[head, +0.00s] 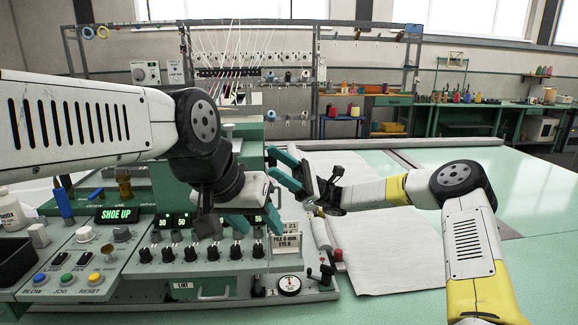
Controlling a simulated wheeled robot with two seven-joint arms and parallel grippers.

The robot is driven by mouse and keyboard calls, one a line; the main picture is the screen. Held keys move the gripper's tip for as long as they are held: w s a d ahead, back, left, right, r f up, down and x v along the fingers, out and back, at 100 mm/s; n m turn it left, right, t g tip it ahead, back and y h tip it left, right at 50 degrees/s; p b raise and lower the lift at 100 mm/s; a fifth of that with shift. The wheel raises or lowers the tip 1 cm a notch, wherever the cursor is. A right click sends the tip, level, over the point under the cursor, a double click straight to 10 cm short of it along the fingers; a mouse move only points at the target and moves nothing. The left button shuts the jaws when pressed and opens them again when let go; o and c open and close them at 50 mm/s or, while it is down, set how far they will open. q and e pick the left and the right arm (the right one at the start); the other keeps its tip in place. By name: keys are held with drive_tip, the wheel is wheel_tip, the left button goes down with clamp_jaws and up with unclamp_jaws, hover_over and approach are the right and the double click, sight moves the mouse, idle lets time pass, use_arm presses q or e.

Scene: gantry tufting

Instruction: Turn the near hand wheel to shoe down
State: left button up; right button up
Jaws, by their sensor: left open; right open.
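The sign on the left control panel (117,215) reads SHOE UP in green. At the near right end of the console is a small round white dial-like wheel (289,285) with dark marks. A dark crank-like part (327,274) with a knob stands just right of it. I cannot tell which of the two is the near hand wheel. My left gripper (256,226) is open, its teal fingers pointing down over the console's right end, above and apart from both parts. My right gripper (273,168) is open and empty, higher up, its teal fingers pointing left.
The two grippers are close together in the picture. A row of black knobs (190,253) and a label card (286,242) sit beneath my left gripper. White cloth (385,250) covers part of the green table (535,245), which is otherwise clear on the right.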

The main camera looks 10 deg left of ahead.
drive_tip(key=shift+s+d, duration=0.15)
drive_tip(key=shift+s, duration=0.35)
